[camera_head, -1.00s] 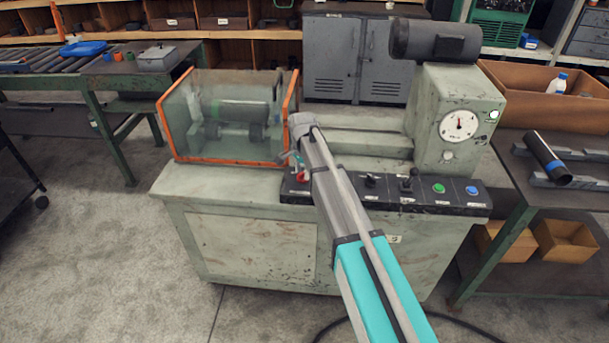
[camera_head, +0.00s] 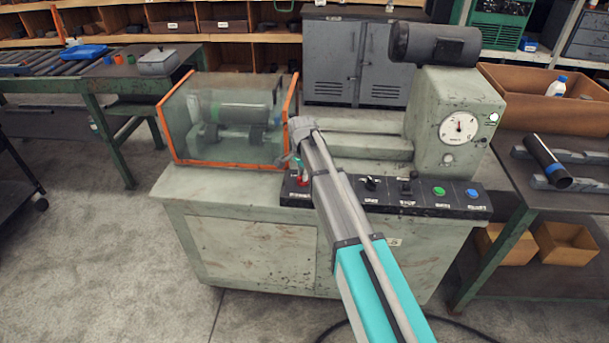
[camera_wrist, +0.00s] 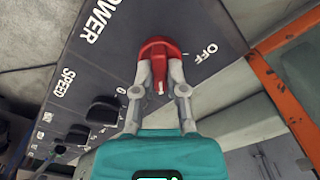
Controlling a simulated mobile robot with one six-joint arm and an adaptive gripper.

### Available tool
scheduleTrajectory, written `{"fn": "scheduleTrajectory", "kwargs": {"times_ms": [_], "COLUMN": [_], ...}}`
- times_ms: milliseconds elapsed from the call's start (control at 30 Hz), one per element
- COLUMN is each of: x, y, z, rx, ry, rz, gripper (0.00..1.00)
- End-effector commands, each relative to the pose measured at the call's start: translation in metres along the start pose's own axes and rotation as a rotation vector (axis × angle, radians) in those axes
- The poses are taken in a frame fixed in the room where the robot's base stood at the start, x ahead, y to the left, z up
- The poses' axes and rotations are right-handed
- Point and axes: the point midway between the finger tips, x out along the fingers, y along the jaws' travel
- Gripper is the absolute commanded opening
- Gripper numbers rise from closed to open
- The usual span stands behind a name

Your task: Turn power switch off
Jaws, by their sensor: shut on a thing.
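The red power switch (camera_wrist: 157,52) is a rotary knob on the dark control panel, in the upper middle of the wrist view. My gripper (camera_wrist: 159,84) is shut on it, with one finger on each side of the knob. A pale pointer mark on the knob faces down the picture, towards my gripper. The word OFF (camera_wrist: 206,52) is printed to the right of the knob, and POWER (camera_wrist: 100,20) to its upper left. The marking left of the knob is partly hidden by a finger. In the head view my arm covers part of the panel's left end.
Several black knobs sit along the panel, with a green button (camera_head: 438,191) and a blue button (camera_head: 472,193) at its right. An orange-framed clear guard (camera_head: 225,117) stands close to my gripper on the left. A motor (camera_head: 435,43) and a dial (camera_head: 458,128) are at the right.

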Motion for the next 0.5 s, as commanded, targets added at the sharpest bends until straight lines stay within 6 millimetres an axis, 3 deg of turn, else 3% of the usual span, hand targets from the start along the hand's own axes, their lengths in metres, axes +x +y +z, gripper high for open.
{"fn": "scheduleTrajectory", "kwargs": {"times_ms": [500], "x": [0.0005], "y": [0.0009], "z": [0.0009], "rx": [-0.222], "ry": [0.0], "rz": [0.005], "gripper": [0.0]}}
